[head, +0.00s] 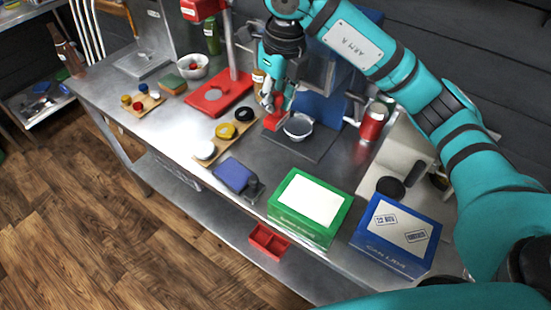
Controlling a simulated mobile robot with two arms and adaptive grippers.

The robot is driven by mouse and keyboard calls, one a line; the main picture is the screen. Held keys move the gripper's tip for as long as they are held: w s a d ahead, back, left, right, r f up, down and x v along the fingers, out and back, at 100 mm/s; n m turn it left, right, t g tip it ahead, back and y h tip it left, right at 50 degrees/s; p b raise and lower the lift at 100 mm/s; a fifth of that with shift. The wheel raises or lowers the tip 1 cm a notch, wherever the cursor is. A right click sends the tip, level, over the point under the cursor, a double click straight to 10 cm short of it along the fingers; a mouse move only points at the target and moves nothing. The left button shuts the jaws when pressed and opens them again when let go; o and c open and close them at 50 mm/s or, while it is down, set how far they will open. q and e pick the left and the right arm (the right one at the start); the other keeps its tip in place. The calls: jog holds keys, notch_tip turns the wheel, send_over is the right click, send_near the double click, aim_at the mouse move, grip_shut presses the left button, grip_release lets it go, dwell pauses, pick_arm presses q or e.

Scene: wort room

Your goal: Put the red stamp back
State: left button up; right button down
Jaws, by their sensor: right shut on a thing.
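My right gripper (273,106) reaches down over the bench from above. It is shut on a small red block (271,121), which I take for the red stamp. The fingers hide its upper part, and I cannot tell whether it touches the surface below. It is just left of a metal bowl (298,126) on a dark plate. A blue ink pad (234,174) lies nearer the front edge. A small wooden board (150,104) with yellow, red and blue round pieces is at the far left. My left gripper is not in view.
A wooden strip (216,143) holds white, yellow and black round pieces. A red stand (218,97) rises behind it. A green box (308,205) and a blue box (396,234) fill the right front. A red tray (268,242) is lower down. Bare bench lies front left.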

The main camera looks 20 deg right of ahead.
aim_at(276, 113)
jog(key=f, duration=0.5)
jog(key=shift+w+f, duration=0.2)
notch_tip(276, 113, down, 14)
jog(key=p, duration=0.3)
jog(key=shift+p, duration=0.4)
jog(key=shift+f, duration=0.3)
jog(key=shift+w+f, duration=0.1)
jog(key=shift+f, duration=0.15)
jog(key=c, duration=1.2)
grip_release()
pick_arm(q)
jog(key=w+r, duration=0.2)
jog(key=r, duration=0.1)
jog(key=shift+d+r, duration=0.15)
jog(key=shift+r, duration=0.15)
